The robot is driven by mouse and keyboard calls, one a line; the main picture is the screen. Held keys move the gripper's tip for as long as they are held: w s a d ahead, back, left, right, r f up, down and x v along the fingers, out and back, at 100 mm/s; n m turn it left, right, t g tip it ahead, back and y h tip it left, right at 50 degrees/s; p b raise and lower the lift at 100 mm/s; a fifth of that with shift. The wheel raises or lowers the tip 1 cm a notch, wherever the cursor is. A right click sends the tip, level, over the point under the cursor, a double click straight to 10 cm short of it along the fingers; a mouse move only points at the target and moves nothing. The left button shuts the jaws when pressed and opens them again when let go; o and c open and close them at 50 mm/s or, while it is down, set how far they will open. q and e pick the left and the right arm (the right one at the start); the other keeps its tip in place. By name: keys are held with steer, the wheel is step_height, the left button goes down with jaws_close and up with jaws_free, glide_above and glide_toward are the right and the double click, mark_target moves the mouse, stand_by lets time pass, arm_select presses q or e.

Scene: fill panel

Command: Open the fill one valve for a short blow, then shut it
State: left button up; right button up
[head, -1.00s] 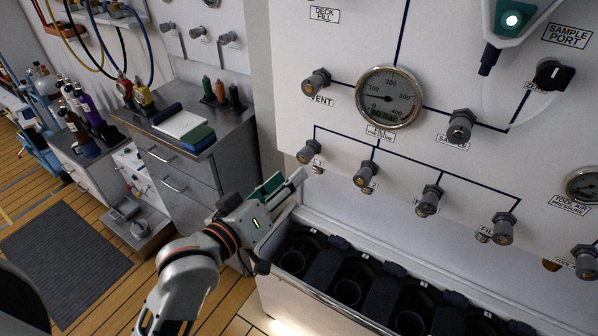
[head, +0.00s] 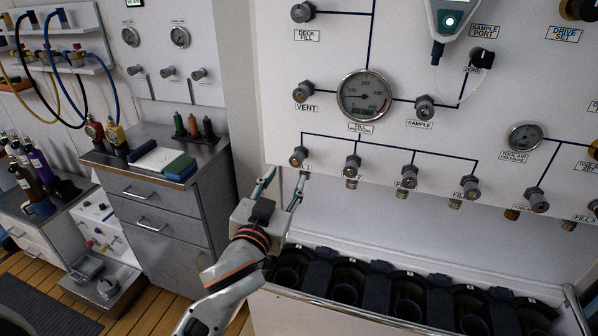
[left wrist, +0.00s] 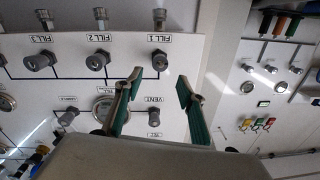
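The fill one valve (head: 298,156) is a grey knob at the left end of the lower row on the white panel. It also shows in the left wrist view (left wrist: 160,60), upside down, below the label FILL 1. My left gripper (head: 286,178) is open and empty, just below and left of this knob in the head view. In the left wrist view its green-padded fingers (left wrist: 159,80) are spread, with the knob showing between and beyond their tips. I see no contact with the knob. My right gripper is not in view.
More fill knobs (head: 352,162) continue to the right in the row. The fill pressure gauge (head: 364,96) and vent knob (head: 303,91) sit above. An open-topped bin with dark round slots (head: 400,322) stands below the panel. A grey cabinet (head: 165,212) stands left.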

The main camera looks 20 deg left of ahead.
mark_target(295, 161)
arm_select(q)
steer(key=w, duration=0.8)
steer(key=shift+a, duration=0.1)
steer(key=c, duration=1.1)
